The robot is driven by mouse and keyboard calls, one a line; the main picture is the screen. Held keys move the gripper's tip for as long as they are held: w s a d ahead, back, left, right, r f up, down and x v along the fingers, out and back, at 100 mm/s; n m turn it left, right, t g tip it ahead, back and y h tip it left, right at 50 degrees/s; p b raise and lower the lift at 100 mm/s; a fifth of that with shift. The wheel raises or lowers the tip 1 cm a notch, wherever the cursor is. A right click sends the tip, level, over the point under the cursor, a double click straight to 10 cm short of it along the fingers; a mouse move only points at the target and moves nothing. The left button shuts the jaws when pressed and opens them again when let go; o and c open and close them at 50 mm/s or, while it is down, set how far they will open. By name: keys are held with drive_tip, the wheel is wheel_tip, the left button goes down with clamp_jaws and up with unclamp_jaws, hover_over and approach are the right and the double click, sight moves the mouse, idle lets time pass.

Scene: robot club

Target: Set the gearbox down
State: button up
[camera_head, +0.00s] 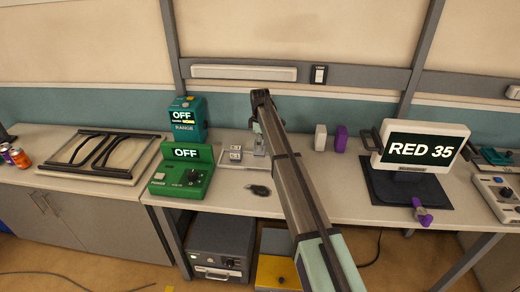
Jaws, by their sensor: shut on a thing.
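My gripper (258,144) hangs from the far end of my arm, over or close to the pale flat plate (231,165) on the bench. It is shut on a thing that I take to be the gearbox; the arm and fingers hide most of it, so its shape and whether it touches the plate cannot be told. A small grey boxy unit with dark marks (236,153) stands on the plate, just left of my gripper.
A green box reading OFF (182,172) stands left, with a teal RANGE unit (187,119) behind it. A small dark object (260,190) lies in front of the plate.

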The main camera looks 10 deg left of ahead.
drive_tip(key=shift+f+p, duration=0.35)
drive_tip(key=shift+f, duration=1.45)
drive_tip(key=o, duration=1.4)
drive_tip(key=shift+f, duration=0.15)
drive_tip(key=shift+c, duration=0.2)
wheel_tip(320, 180, up, 12)
drive_tip(key=b, duration=0.2)
drive_tip(key=shift+b, duration=0.35)
